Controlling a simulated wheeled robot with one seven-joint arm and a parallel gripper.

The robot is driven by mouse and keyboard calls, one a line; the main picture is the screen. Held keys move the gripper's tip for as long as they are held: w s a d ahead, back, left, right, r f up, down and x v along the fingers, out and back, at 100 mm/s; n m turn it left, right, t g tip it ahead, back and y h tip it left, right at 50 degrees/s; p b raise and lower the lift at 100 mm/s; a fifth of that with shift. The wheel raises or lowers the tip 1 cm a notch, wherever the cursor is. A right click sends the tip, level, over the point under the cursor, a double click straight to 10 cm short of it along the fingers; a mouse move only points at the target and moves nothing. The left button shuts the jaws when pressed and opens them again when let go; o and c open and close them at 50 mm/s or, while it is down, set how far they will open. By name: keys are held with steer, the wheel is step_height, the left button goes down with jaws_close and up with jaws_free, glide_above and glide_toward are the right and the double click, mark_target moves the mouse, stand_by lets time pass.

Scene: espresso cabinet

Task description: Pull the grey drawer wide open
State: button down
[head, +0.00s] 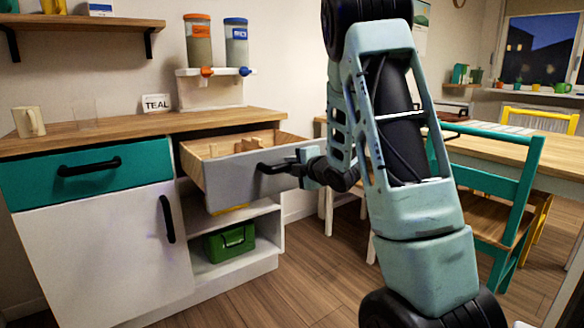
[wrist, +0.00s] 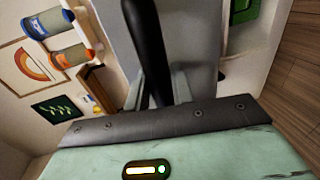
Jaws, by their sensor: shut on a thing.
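The grey drawer (head: 222,182) is pulled partway out of the cabinet in the head view, and its wooden inside shows from above. Its grey front (wrist: 190,38) fills the upper middle of the wrist view. Its black bar handle (head: 272,168) is on that front and also shows in the wrist view (wrist: 147,38). My gripper (head: 299,165) is at the right part of the handle, shut on it. In the wrist view the fingers (wrist: 158,90) sit on both sides of the handle. The fingertips are partly hidden.
A teal drawer (head: 105,168) is shut at the left, above a white door (head: 105,250). A green box (head: 230,242) stands on an open shelf below the grey drawer. A teal chair (head: 500,185) and a table (head: 500,150) are at the right. Floor (head: 310,250) is clear before the cabinet.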

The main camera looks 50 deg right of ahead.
steer(key=c, duration=1.3)
jaws_free()
steer(key=shift+s, duration=0.25)
steer(key=shift+o, duration=0.2)
steer(key=b+v, duration=0.7)
steer(key=v, duration=1)
steer(key=shift+s, duration=0.2)
steer(key=shift+w+a, duration=0.1)
steer(key=shift+a, duration=0.05)
